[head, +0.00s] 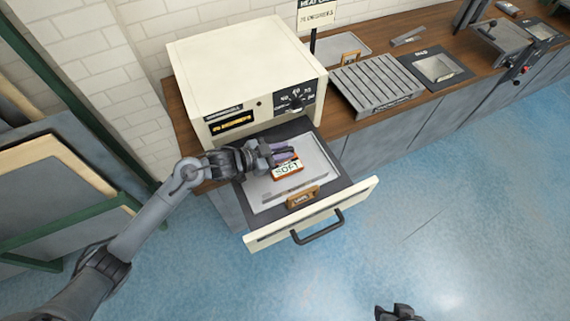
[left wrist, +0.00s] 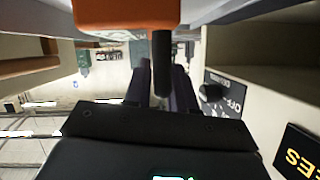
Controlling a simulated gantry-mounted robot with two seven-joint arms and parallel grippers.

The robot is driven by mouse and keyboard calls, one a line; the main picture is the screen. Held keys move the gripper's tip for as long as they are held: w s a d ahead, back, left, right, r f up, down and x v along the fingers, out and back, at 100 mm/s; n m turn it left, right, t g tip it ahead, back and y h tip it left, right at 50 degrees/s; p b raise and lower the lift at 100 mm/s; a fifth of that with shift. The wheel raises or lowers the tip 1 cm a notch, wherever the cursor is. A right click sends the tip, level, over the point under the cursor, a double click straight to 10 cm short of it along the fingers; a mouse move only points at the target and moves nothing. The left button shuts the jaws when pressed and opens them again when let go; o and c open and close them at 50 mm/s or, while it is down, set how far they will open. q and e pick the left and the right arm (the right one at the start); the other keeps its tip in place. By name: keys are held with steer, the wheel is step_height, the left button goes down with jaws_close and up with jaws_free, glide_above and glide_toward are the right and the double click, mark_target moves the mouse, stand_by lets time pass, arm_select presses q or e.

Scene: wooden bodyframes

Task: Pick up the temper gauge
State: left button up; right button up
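The temper gauge (head: 287,168) shows as an orange-brown block with a white "SOFT" label, at the pulled-out drawer of the cream oven. In the left wrist view an orange body (left wrist: 125,14) at the top has a dark rod (left wrist: 162,75) hanging from it. My left gripper (head: 283,155) is at the gauge's far side, over the drawer. Its two purplish fingers (left wrist: 162,88) stand on either side of the rod; I cannot tell whether they press on it. My right gripper (head: 398,312) is barely in view at the bottom edge, away from the drawer; its fingers are unclear.
The open drawer (head: 335,196) has a raised cream front with a black handle (head: 318,228) and a small labelled brown block (head: 302,196). The cream oven (head: 240,70) stands right behind my left gripper. A ribbed rack (head: 378,85) lies on the wooden counter. Blue floor is clear to the right.

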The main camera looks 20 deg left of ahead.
arm_select(q)
jaws_close()
steer(key=shift+r, duration=0.1)
